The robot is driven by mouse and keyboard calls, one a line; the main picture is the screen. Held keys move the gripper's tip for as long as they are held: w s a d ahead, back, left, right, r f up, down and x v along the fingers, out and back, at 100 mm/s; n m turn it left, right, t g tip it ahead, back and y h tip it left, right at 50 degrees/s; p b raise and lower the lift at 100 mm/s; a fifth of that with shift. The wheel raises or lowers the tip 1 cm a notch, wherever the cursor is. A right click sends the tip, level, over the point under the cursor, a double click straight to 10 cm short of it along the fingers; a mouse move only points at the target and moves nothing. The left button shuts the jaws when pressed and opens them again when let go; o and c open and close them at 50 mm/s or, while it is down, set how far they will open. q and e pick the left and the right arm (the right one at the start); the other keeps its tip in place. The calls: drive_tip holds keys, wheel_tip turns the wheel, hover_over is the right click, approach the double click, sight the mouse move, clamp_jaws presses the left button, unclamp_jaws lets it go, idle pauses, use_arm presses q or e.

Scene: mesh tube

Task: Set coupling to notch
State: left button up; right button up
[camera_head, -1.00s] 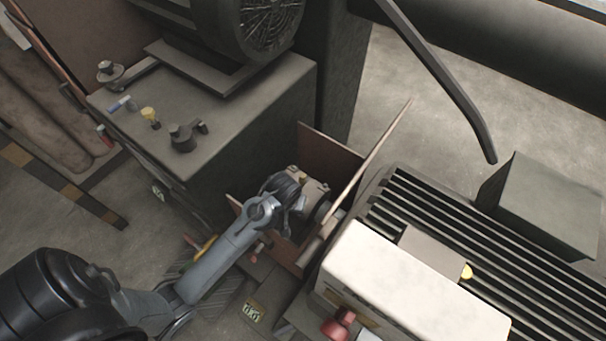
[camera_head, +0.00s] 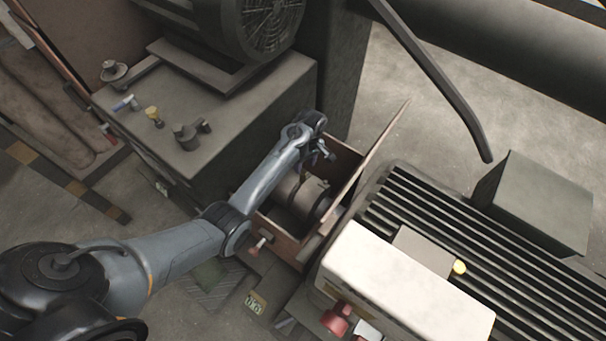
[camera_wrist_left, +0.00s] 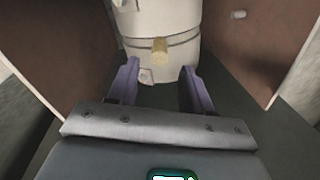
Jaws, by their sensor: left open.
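The coupling (camera_head: 298,197) is a pale grey cylinder lying between brown guard panels, partly behind my left arm in the head view. In the left wrist view the coupling (camera_wrist_left: 182,20) shows a groove line around it and a small tan tab (camera_wrist_left: 160,50). My left gripper (camera_head: 322,155) is by the coupling's far side, near the back brown panel. No notch can be made out clearly.
Brown guard panels (camera_head: 368,160) wall in the coupling closely. A grey cabinet (camera_head: 250,110) with small parts on top stands at the left. A finned motor (camera_head: 400,210) with a white box (camera_head: 400,290) is at the right. Open floor (camera_head: 400,110) lies behind.

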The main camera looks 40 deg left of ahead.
sight(303, 172)
use_arm(q)
drive_tip(key=shift+s+a+f+b, duration=0.1)
drive_tip(key=shift+f+b, duration=0.2)
drive_tip(key=shift+f, duration=0.75)
drive_tip(key=shift+s+d+f+b, duration=0.15)
drive_tip(key=shift+f+b, duration=0.15)
drive_tip(key=shift+f, duration=0.75)
drive_tip(key=shift+s+a+f+b, duration=0.15)
drive_tip(key=shift+f+b, duration=0.15)
drive_tip(key=shift+f, duration=0.75)
clamp_jaws()
